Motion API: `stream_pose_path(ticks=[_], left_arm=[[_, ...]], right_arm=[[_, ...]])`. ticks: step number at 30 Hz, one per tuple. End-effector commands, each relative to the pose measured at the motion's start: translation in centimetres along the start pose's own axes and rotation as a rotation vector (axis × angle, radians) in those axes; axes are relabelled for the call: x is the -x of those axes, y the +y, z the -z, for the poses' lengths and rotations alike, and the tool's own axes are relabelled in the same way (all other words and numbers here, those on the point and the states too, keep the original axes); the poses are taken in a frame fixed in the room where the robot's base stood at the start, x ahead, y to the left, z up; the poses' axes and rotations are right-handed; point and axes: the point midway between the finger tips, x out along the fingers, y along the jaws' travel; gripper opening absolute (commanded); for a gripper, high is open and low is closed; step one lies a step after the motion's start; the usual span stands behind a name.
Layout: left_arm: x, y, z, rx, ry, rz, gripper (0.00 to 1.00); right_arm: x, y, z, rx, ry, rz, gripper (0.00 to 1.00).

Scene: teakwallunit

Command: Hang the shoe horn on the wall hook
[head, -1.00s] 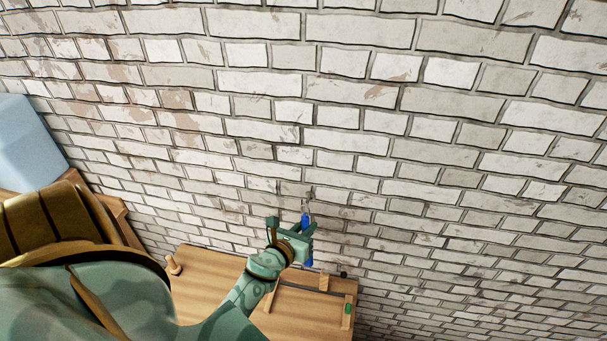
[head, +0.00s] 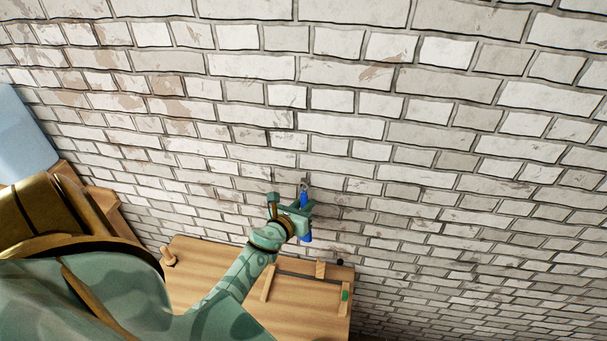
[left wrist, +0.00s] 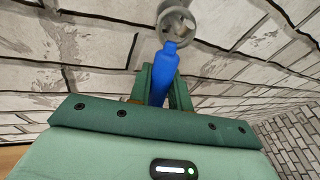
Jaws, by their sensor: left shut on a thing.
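The blue shoe horn (head: 305,199) is held upright in my left gripper (head: 293,212), close to the brick wall. The gripper is shut on it. Its lower end shows below the fingers. In the left wrist view the shoe horn (left wrist: 163,73) stands between the fingers (left wrist: 160,88). A grey ring (left wrist: 176,23) is at its top end, with a small grey round part inside the opening that looks like the wall hook. I cannot tell whether the ring is around the hook or only in front of it. My right gripper is not in view.
A wooden table (head: 205,275) stands below against the wall, with a wooden peg (head: 168,257) and a small green piece (head: 345,296) on it. A pale blue object (head: 22,135) is at the left. The wall (head: 450,130) to the right is bare.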

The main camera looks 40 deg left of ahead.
Motion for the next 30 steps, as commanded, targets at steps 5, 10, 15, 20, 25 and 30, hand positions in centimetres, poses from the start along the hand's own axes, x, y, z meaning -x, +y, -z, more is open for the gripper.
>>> stream_pose_path(ticks=[5,10,15,20,25,30], left_arm=[[-0.01,0.0,-0.05,0.0,-0.001,0.0,0.0],[0.0,0.0,-0.05,0.0,-0.001,0.0,0.0],[0.0,0.01,-0.05,0.0,-0.001,0.0,0.22],[0.01,0.05,-0.05,0.0,-0.001,-0.001,0.45],[0.0,0.06,-0.06,0.0,-0.001,-0.001,0.45],[0.02,0.07,-0.04,0.0,-0.001,-0.002,0.45]], right_arm=[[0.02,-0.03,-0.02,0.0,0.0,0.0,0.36],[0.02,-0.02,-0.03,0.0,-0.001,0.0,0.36],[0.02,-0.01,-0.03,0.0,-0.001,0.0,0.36],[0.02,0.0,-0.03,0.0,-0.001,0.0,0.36],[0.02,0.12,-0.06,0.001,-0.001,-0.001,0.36],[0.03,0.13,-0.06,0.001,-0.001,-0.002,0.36]])
